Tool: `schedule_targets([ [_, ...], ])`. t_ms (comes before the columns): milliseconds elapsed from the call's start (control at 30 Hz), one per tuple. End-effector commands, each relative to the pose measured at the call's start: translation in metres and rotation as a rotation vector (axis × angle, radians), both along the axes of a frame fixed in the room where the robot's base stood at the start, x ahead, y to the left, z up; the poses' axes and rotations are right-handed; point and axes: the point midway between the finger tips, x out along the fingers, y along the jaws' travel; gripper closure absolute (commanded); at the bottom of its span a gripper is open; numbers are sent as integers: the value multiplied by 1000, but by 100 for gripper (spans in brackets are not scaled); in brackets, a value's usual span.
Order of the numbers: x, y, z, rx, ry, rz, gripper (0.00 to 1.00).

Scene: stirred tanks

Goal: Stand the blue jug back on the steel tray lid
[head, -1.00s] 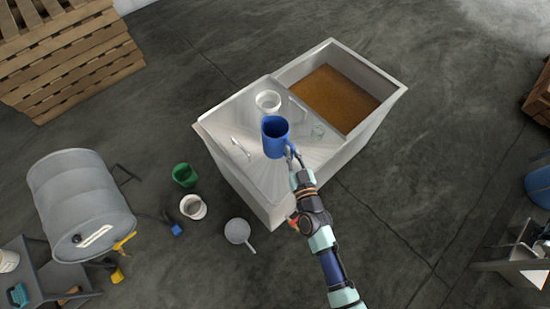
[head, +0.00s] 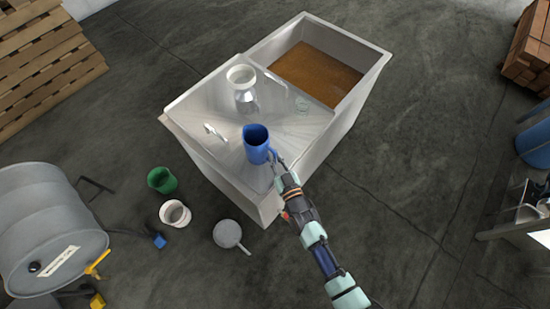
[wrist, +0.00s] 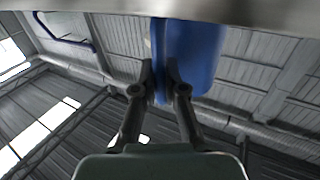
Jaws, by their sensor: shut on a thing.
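The blue jug (head: 256,146) is upright at the near side of the steel tray lid (head: 205,103), with its open mouth facing up. My gripper (head: 274,157) is shut on the jug's handle, on the jug's right side. In the wrist view the two fingers (wrist: 160,85) close on the blue handle, and the jug body (wrist: 195,55) is beside them. The jug's base reaches the pale lid edge along the top of that view. I cannot tell whether the base touches the lid.
The open tank section (head: 318,72) holds brown liquid. Green (head: 162,180) and white (head: 175,213) buckets stand on the floor.

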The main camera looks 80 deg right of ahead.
Motion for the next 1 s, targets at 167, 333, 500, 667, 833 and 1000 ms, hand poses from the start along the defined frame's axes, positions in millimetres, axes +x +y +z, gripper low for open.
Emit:
schedule_targets([
  [167,0,0,2,-2,-2,0,100],
  [333,0,0,-4,-2,-1,0,100],
  [500,0,0,-2,-1,-1,0,65],
  [667,0,0,-2,-1,-1,0,65],
  [833,0,0,5,-2,-1,0,65],
  [1000,-20,26,2,2,2,1,65],
])
